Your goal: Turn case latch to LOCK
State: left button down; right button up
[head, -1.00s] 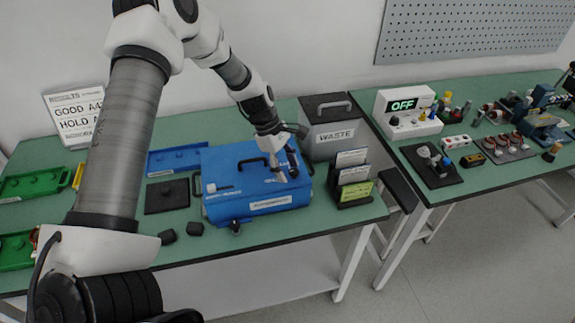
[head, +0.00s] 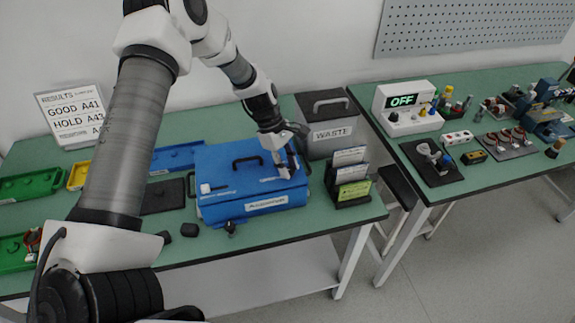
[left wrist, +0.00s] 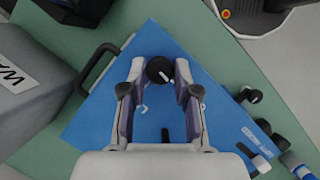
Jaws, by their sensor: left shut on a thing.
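The blue case (head: 225,175) lies closed on the green table, with a black handle on its lid. My left gripper (head: 285,166) points down at the right part of the lid. In the left wrist view, a round black knob (left wrist: 158,69), which looks like the case latch, sits between the fingertips of my left gripper (left wrist: 158,73). The gripper is shut on this knob. White marks (left wrist: 143,108) show on the lid beside it; their lettering is too small to read. In the head view the gripper hides the knob. My right gripper is not in view.
A grey WASTE bin (head: 328,122) stands close behind the case on the right. A card rack (head: 350,178) stands right of the case. Green trays (head: 30,186) lie at the left. Small black pieces (head: 189,230) lie near the front edge.

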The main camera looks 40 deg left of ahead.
pick_arm(q)
jog(key=m+g, duration=0.1)
jog(key=m, duration=0.2)
jog(key=shift+w, duration=0.15)
jog(key=m, duration=0.2)
jog(key=m+g, duration=0.1)
jog(key=m, duration=0.1)
jog(key=shift+w+d+g+y, duration=0.1)
jog(key=shift+g+y, duration=0.2)
jog(key=shift+y, duration=0.1)
dwell(0.7)
jog(key=c, duration=0.8)
grip_release()
jog(key=shift+c, duration=0.2)
jog(key=shift+r, duration=0.1)
jog(key=v, duration=1.1)
jog(key=shift+a+r, duration=0.2)
jog(key=shift+r, duration=0.15)
jog(key=shift+w, duration=0.1)
